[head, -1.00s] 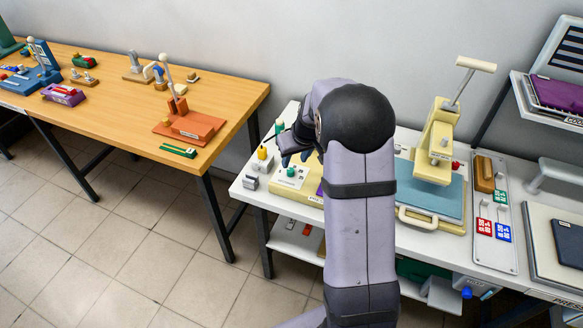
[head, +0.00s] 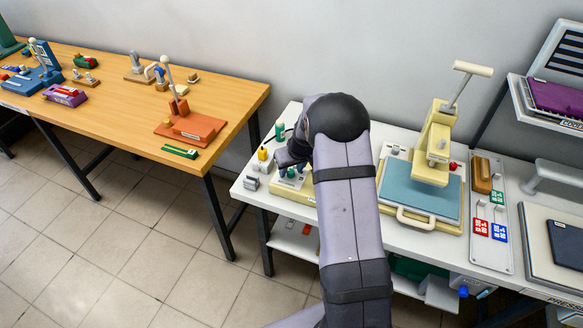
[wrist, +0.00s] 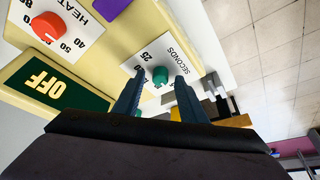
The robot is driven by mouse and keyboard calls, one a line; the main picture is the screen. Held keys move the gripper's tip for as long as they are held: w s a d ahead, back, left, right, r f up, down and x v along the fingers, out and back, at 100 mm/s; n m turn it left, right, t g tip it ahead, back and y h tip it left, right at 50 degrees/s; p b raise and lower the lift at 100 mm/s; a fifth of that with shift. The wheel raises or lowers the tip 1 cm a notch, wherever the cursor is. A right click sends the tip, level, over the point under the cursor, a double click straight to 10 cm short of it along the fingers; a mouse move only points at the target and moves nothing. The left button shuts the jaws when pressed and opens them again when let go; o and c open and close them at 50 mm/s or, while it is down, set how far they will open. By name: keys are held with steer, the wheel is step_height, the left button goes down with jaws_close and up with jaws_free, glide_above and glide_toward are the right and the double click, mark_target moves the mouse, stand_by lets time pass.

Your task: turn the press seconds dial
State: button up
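The seconds dial is a green knob (wrist: 160,76) on a white plate marked SECONDS and 25, on the cream control box (head: 294,198). My gripper (wrist: 159,80) is open, its two blue-grey fingers pointing at this dial. In the wrist view the dial shows between the fingertips, with a gap on each side; I cannot tell whether the tips reach around it. In the head view my gripper (head: 289,170) is over the left part of the box, and my arm hides the box's right part.
A red HEAT dial (wrist: 46,27) and a dark green OFF panel (wrist: 50,84) share the box. A yellow-topped item (head: 262,154) and grey blocks (head: 250,183) stand left of it. The cream press (head: 436,145) with its blue pad (head: 415,188) stands right of my arm.

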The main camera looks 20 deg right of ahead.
jaws_close()
